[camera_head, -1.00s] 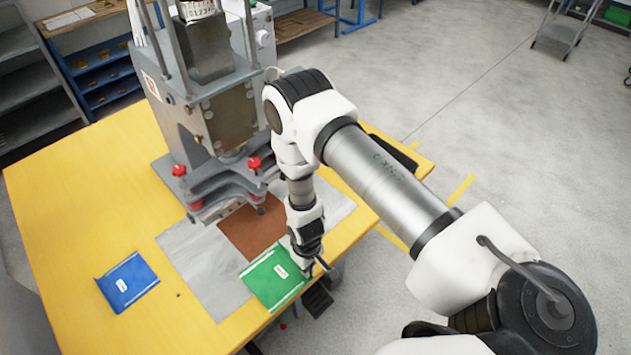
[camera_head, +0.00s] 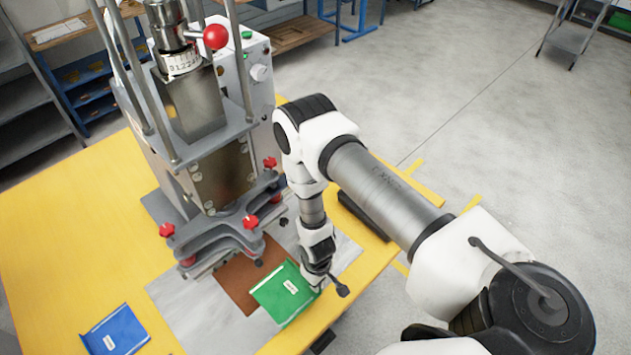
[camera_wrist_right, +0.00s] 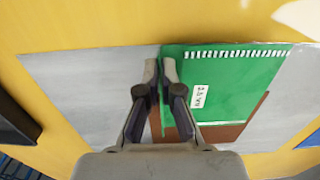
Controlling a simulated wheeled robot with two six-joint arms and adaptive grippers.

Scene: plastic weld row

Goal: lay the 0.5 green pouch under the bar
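The green pouch (camera_head: 280,294) has a white label and a white striped edge; the label's number is too small to read surely. My right gripper (camera_head: 318,288) is shut on its right edge in the head view. In the right wrist view, the fingertips (camera_wrist_right: 163,72) pinch the left edge of the pouch (camera_wrist_right: 225,85). The pouch overlaps the front of the brown sheet (camera_head: 238,284), in front of the press. The press's bar assembly (camera_head: 225,238) with red knobs is raised above the sheet, and the pouch lies outside it. My left gripper is out of view.
A blue pouch (camera_head: 115,331) lies on the yellow table (camera_head: 50,245) at the left. A grey mat (camera_head: 185,308) lies under the brown sheet. The press's column and rods (camera_head: 195,110) stand behind.

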